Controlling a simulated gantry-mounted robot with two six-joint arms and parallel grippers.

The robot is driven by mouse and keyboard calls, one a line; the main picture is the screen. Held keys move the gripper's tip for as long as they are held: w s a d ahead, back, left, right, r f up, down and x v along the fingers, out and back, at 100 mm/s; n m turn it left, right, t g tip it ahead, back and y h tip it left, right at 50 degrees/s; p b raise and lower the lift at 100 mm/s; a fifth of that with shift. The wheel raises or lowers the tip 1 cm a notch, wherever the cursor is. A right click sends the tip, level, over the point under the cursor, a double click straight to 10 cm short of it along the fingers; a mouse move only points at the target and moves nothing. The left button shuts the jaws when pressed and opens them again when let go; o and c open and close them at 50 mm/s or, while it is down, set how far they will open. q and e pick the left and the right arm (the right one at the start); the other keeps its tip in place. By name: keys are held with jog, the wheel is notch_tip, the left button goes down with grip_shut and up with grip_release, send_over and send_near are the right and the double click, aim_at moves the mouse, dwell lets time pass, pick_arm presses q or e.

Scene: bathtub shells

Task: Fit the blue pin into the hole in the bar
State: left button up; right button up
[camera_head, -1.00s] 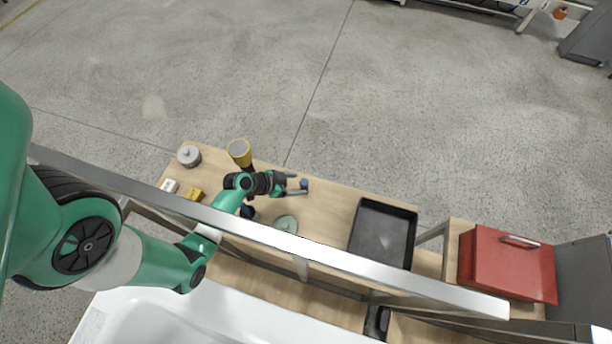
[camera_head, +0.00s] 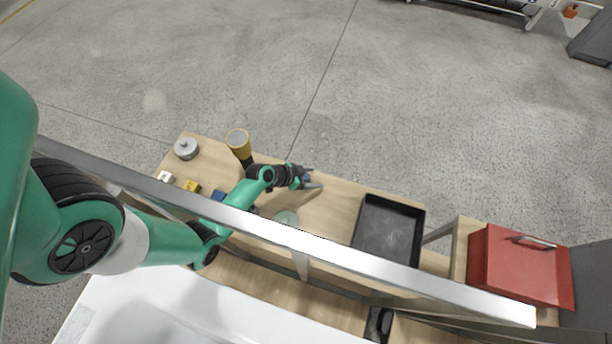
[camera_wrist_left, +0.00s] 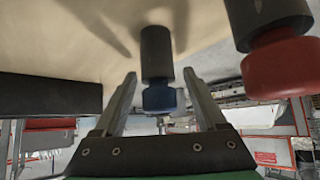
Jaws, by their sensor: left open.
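The blue pin (camera_wrist_left: 158,70) has a dark grey shaft and a blue end; in the left wrist view it is between my left gripper's fingers, with space visible on both sides. In the head view only a small blue patch of it (camera_head: 306,177) shows between the fingertips. My left gripper (camera_head: 315,179) is open over the wooden bench, and its two fingers show in the left wrist view (camera_wrist_left: 160,82). I cannot make out the bar with the hole in any view. My right gripper is not in view.
A red-and-grey cylindrical piece (camera_wrist_left: 275,55) is close on the right in the wrist view. The bench holds a yellow cylinder (camera_head: 238,141), grey round part (camera_head: 187,148), small blocks (camera_head: 191,186), pale green disc (camera_head: 286,217) and black tray (camera_head: 361,228). A metal rail (camera_head: 385,273) crosses in front.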

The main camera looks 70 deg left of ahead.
pick_arm(q)
grip_shut()
dwell(0.3)
jog(key=shift+r, duration=0.1)
notch_tip(320, 180, up, 10)
jog(key=p, duration=0.7)
